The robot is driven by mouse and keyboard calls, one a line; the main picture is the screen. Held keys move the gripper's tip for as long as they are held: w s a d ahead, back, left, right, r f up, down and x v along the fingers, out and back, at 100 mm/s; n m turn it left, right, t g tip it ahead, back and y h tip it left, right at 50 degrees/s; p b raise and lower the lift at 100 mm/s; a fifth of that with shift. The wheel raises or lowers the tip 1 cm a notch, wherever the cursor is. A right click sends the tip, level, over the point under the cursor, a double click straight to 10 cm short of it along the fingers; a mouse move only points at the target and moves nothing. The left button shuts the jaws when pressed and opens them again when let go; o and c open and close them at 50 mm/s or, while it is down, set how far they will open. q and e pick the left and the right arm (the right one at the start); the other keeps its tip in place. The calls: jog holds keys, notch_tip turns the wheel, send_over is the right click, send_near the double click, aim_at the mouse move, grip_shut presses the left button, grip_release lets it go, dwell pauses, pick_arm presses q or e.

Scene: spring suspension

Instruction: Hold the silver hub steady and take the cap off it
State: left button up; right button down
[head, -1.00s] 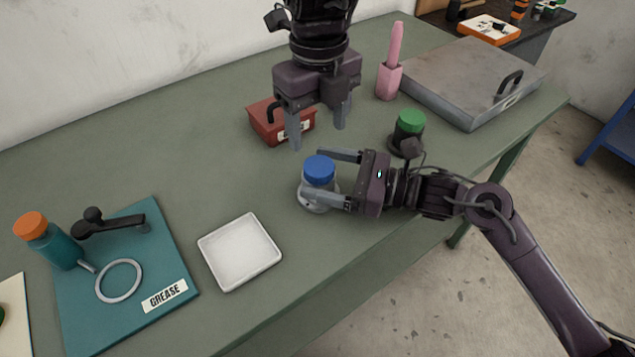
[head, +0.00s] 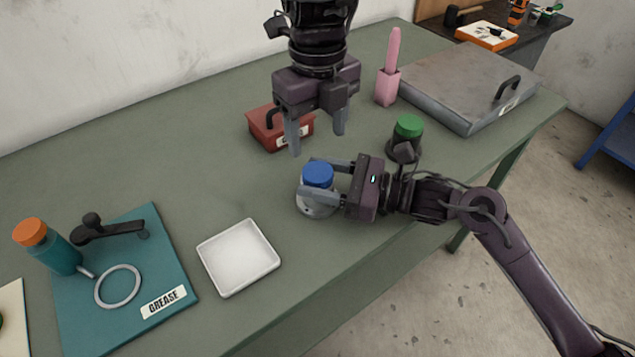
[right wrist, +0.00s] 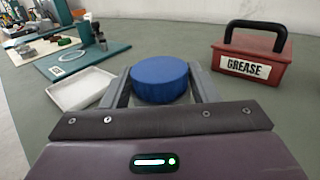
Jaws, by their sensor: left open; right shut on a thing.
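The silver hub (head: 316,206) stands upright on the green table, with a round blue cap (head: 318,174) seated on its top. The cap also shows in the right wrist view (right wrist: 160,80), between the two fingers. My left gripper (head: 318,142) is open and empty. It points down above the table, above and behind the cap in the head view, apart from it. The hub's body is partly hidden by the right fingers.
A white square tray (head: 238,257) lies left of the hub. A red grease box (head: 268,133) stands behind it, close to my left gripper. A green-capped dark part (head: 408,128) stands near my right wrist. A teal mat (head: 120,310) with a bottle (head: 50,248) is at the left.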

aim_at(317, 171)
pick_arm(q)
jog(key=m, duration=0.6)
jog(key=shift+d+m, duration=0.1)
jog(key=shift+m, duration=0.2)
jog(key=m, duration=0.4)
jog(key=shift+m, duration=0.4)
jog(key=shift+f+m, duration=0.1)
jog(key=shift+m, duration=0.9)
jog(key=shift+f, duration=3.9)
jog(key=c, duration=1)
jog(key=n, duration=0.3)
jog(key=shift+n, duration=0.4)
jog(key=n, duration=0.6)
